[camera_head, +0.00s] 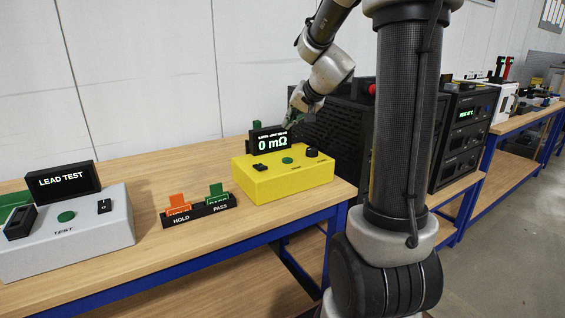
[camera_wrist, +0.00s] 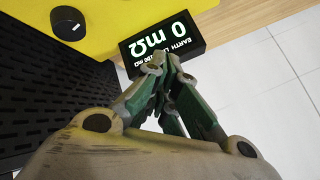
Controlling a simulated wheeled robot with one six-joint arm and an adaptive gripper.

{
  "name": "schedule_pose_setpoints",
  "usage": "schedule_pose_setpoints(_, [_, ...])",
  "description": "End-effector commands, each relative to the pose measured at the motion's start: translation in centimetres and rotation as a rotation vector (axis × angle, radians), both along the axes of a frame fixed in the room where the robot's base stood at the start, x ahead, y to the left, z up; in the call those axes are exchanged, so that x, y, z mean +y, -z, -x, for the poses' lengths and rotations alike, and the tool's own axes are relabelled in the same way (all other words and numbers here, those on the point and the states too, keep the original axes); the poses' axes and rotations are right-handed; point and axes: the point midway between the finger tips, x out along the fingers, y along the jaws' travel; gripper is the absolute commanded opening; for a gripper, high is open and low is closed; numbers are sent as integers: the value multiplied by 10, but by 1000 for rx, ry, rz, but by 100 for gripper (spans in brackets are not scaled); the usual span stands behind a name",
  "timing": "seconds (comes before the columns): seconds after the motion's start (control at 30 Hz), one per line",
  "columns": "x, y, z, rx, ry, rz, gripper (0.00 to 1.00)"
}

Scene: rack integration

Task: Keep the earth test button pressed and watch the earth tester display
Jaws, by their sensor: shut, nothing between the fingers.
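The yellow earth tester (camera_head: 262,187) stands on the wooden bench in the head view. Its black display (camera_head: 269,139) reads 0 mΩ in light text. A green round button (camera_head: 287,160) is on its top face, with nothing touching it. My gripper (camera_head: 290,122) is above and behind the tester, near the display, away from the button. In the wrist view my gripper (camera_wrist: 168,68) is shut and empty, with its tips over the edge of the display (camera_wrist: 163,43), which appears upside down. The yellow top (camera_wrist: 105,15) shows there, but the green button is out of view.
A black knob (camera_head: 311,152) and a black switch (camera_head: 260,167) flank the button. A HOLD/PASS holder (camera_head: 196,212) with orange and green tags stands to the left. The grey lead tester (camera_head: 110,235) is further left. A black perforated unit (camera_head: 335,125) stands behind the tester.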

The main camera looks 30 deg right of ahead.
Motion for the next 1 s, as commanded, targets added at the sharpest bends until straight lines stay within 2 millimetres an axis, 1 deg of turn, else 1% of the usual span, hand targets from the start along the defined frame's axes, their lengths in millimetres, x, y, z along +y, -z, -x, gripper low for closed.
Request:
schedule_pose_setpoints(0.2, [0, 1, 0, 2, -1, -1, 0])
schedule_pose_setpoints(0.33, [0, 9, 1, 4, 0, -2, 0])
schedule_pose_setpoints(0.47, [0, 24, 1, 4, 1, -3, 0])
schedule_pose_setpoints(0.6, [0, 45, 1, 5, 0, -4, 0])
schedule_pose_setpoints(0.8, [0, 71, 1, 5, 0, -4, 0])
schedule_pose_setpoints(1.0, [0, 85, 1, 3, -1, -1, 0])
